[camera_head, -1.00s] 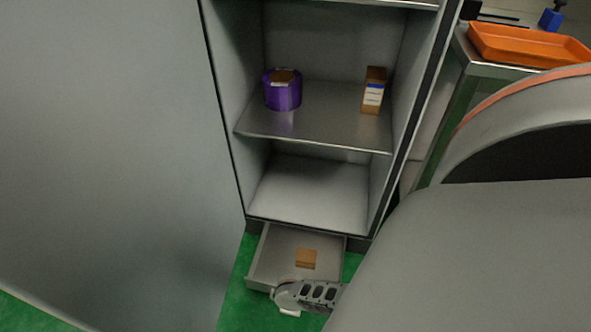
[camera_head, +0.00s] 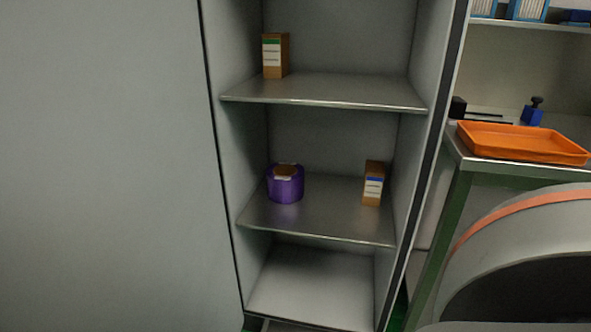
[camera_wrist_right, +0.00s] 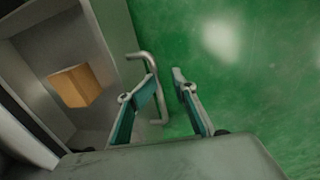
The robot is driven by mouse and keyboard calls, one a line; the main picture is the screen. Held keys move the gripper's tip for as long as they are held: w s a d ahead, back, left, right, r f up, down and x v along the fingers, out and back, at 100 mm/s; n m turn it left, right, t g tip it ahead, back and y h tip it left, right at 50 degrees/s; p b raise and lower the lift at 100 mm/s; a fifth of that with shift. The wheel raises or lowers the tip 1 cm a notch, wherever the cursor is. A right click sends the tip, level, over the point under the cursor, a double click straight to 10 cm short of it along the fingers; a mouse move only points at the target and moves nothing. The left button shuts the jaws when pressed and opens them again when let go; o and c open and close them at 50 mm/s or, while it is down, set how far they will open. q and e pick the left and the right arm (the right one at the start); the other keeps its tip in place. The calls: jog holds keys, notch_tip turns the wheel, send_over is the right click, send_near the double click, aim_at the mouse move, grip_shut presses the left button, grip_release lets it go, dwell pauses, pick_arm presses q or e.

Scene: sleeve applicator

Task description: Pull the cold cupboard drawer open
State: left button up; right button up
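The cold cupboard (camera_head: 322,90) stands open in the head view. Its drawer shows there only as a thin strip (camera_head: 290,326) at the bottom edge. In the right wrist view the drawer (camera_wrist_right: 100,45) is pulled out, with a small brown box (camera_wrist_right: 75,86) inside. Its bar handle (camera_wrist_right: 159,88) stands off the drawer front. My right gripper (camera_wrist_right: 163,78) is open, its two fingers apart, with the handle bar showing between them, nearer the left finger. I cannot tell whether they touch. My left gripper is not in view.
A purple container (camera_head: 285,186) and a small carton (camera_head: 373,185) stand on the middle shelf, another carton (camera_head: 275,56) on the upper shelf. An orange tray (camera_head: 520,143) lies on the bench at right. Green floor (camera_wrist_right: 240,80) is clear before the drawer.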

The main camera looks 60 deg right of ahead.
jog(key=shift+s+d, duration=0.1)
jog(key=shift+s, duration=0.2)
notch_tip(320, 180, up, 10)
dwell(0.8)
jog(key=shift+w, duration=0.1)
dwell(0.3)
